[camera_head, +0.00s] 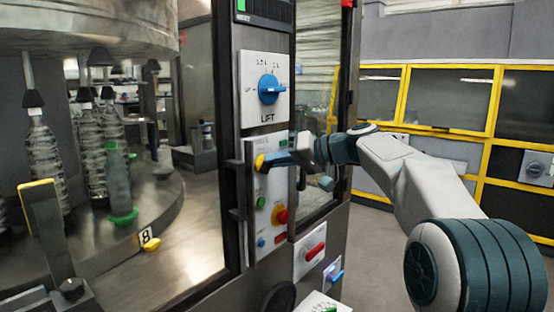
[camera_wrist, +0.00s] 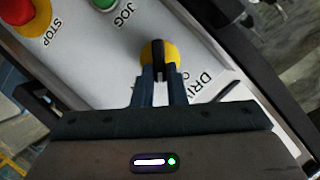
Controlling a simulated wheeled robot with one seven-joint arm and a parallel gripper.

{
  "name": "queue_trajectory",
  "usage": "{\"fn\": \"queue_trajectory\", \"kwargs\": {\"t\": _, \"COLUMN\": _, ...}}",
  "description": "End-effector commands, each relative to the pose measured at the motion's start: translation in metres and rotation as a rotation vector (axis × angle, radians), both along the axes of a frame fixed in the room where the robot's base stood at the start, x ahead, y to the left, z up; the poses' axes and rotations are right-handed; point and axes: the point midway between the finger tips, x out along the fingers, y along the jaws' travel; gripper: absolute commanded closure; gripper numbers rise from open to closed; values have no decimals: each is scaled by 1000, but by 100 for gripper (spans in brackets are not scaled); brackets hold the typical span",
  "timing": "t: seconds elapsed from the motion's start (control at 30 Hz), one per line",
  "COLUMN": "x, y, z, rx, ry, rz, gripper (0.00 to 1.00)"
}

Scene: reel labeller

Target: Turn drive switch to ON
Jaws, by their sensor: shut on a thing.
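The drive switch (camera_wrist: 159,54) is a yellow round knob with a dark bar handle, on a grey-white control panel (camera_wrist: 95,72) beside the partly covered letters "DRI". In the wrist view my gripper (camera_wrist: 160,78) has its two blue fingers closed on either side of the dark handle. In the head view my gripper (camera_head: 268,160) reaches in from the right to the panel, and the yellow of the switch (camera_head: 259,162) shows just left of the fingertips. The fingers hide part of the switch and its markings, so I cannot tell its set position.
Below the switch are a green button (camera_head: 261,202), a red and yellow stop button (camera_head: 280,215) and a red handle (camera_head: 315,252). A blue LIFT knob (camera_head: 269,89) sits above. Bottles (camera_head: 118,180) stand behind the machine's frame at left. Yellow-framed cabinets (camera_head: 450,100) line the back right.

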Motion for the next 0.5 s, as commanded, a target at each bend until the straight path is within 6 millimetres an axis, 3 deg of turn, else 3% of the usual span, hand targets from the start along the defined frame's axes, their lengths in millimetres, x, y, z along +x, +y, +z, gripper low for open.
{"fn": "queue_trajectory", "kwargs": {"t": 0.5, "x": 5, "y": -4, "z": -10, "rx": 298, "ry": 383, "rz": -1, "gripper": 100}}
